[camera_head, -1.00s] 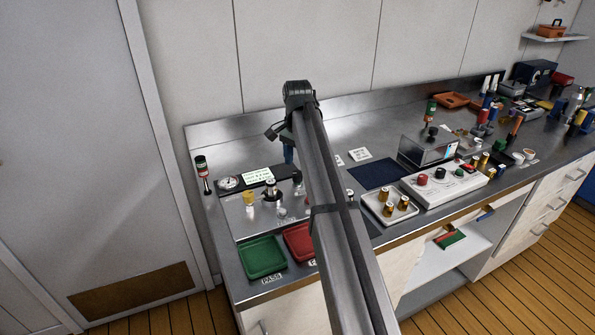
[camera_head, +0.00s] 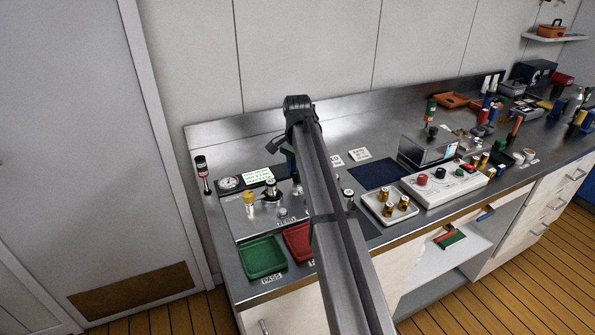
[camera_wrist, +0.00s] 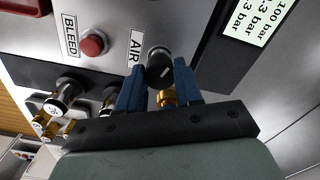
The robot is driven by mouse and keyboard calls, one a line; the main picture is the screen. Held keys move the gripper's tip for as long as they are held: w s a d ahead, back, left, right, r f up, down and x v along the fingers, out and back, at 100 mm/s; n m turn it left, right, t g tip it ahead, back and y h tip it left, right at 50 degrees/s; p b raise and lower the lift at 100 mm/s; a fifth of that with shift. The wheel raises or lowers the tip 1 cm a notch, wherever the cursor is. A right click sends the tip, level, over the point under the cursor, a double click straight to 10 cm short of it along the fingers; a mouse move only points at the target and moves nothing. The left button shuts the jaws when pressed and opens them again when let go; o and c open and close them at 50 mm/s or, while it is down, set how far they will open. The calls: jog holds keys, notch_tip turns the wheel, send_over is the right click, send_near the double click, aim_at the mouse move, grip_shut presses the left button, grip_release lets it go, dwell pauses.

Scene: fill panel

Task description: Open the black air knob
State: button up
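The black air knob (camera_wrist: 158,68) sits on the panel beside the AIR label (camera_wrist: 135,47) in the wrist view. My gripper (camera_wrist: 158,70) has its two blue fingers on either side of the knob. Small gaps seem to show between fingers and knob, so the gripper looks open around it; I cannot tell whether either finger touches. A brass part (camera_wrist: 168,97) shows below the knob between the fingers. In the head view my arm hides the knob and most of the gripper.
A red knob (camera_wrist: 93,43) sits by the BLEED label. Metal fittings (camera_wrist: 62,92) stand close to the fingers. The head view shows a gauge (camera_head: 230,182), a green tray (camera_head: 263,257), a red tray (camera_head: 297,240) and a tray of brass pieces (camera_head: 372,207).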

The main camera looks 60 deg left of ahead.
aim_at(297, 173)
jog(key=c, duration=0.5)
jog(key=shift+n, duration=0.8)
jog(key=o, duration=1)
jog(key=shift+r, duration=0.1)
notch_tip(297, 173, up, 14)
jog(key=shift+f, duration=0.15)
